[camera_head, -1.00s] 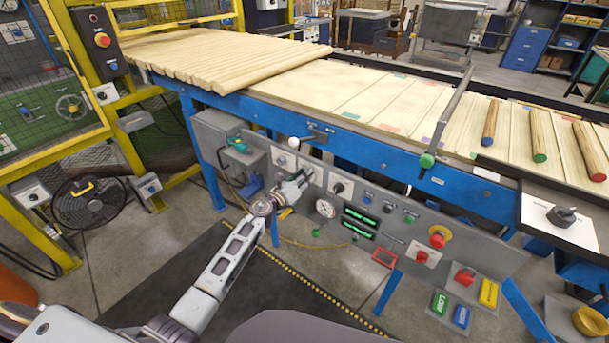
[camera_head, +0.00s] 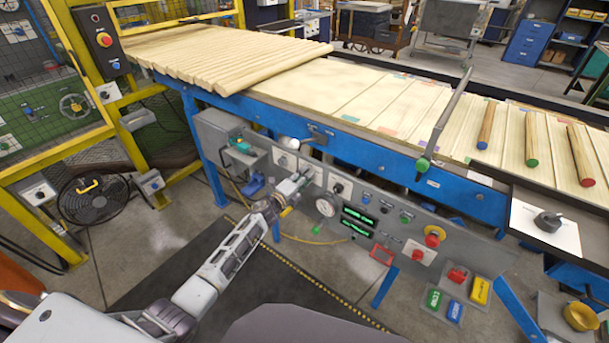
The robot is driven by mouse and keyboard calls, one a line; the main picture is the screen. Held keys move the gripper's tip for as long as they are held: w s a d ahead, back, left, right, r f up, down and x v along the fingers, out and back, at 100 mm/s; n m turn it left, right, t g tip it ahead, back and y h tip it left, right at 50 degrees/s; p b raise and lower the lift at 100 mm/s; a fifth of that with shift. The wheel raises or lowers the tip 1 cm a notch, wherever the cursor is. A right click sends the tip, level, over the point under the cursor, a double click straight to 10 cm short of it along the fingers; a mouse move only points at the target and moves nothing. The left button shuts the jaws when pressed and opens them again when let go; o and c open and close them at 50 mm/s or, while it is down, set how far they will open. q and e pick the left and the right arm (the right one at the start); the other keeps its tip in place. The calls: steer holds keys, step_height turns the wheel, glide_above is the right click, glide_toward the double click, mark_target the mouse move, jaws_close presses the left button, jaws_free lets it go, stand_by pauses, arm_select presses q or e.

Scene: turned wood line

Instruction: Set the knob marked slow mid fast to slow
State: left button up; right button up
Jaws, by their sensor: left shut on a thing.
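My left gripper (camera_head: 303,178) reaches from the lower left to the blue-framed line's grey control panel (camera_head: 400,215). Its fingers are shut on a small knob at the upper left of the panel; the gripper covers most of this knob. Another dark knob on a white plate (camera_head: 338,187) sits just right of the gripper, and a small control on a pale plate (camera_head: 283,160) sits just left. The lettering on these plates is too small to read, so I cannot tell which says slow mid fast, nor where the held knob points. My right gripper is not in view.
Right of the gripper are a round gauge (camera_head: 326,207), green displays (camera_head: 357,220), a red emergency button (camera_head: 434,236) and several coloured buttons. A white-ball lever (camera_head: 287,143) stands above the gripper. A conveyor (camera_head: 380,90) carries wooden rods. A black fan (camera_head: 93,199) stands left.

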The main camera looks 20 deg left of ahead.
arm_select(q)
steer(key=shift+f+n+p, duration=0.15)
steer(key=shift+n+p, duration=0.6)
steer(key=shift+n, duration=1.25)
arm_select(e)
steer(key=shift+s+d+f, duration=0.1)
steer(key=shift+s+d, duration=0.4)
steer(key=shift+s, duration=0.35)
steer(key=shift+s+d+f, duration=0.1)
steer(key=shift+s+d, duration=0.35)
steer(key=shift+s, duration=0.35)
arm_select(q)
steer(key=o, duration=1)
steer(key=shift+a, duration=0.1)
steer(key=shift+v, duration=6)
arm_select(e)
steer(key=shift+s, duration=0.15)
